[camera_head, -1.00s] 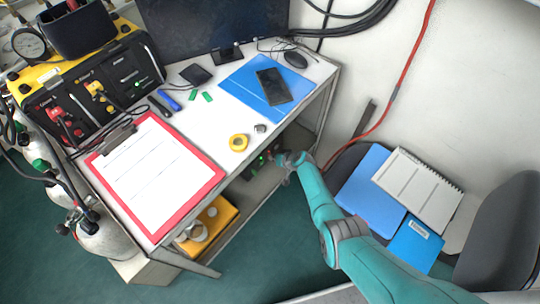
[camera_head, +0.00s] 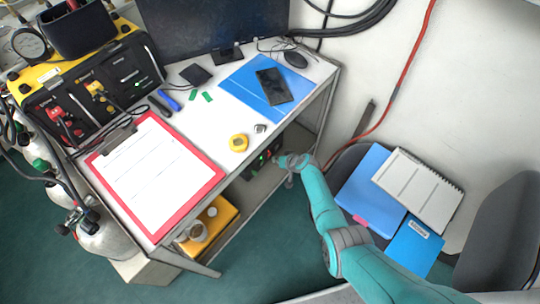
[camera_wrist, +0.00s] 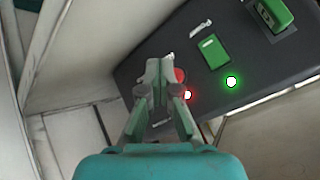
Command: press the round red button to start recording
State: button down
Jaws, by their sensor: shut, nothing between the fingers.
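The round red button (camera_wrist: 180,75) is on the face of a black box (camera_wrist: 140,72) in the wrist view. My gripper's fingertips partly cover it. My gripper (camera_wrist: 159,69) is shut and empty, its tips right at the button's left side; I cannot tell whether they touch it. A small red light (camera_wrist: 187,95) glows just below the button, and a green light (camera_wrist: 231,82) glows to the right. In the head view the box (camera_head: 262,160) sits on the shelf under the desk, with my gripper's wrist end (camera_head: 292,162) at its right.
A green rectangular switch (camera_wrist: 213,52) and a raised green rocker (camera_wrist: 272,14) are on the same box. The desk top (camera_head: 215,125) overhangs the shelf, with a desk leg (camera_head: 325,105) close by. A chair with blue folders (camera_head: 371,180) stands right of my arm.

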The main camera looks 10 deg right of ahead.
jog(key=shift+s+d, duration=0.75)
jog(key=shift+s, duration=0.25)
jog(key=shift+s+d, duration=0.7)
jog(key=shift+s, duration=0.3)
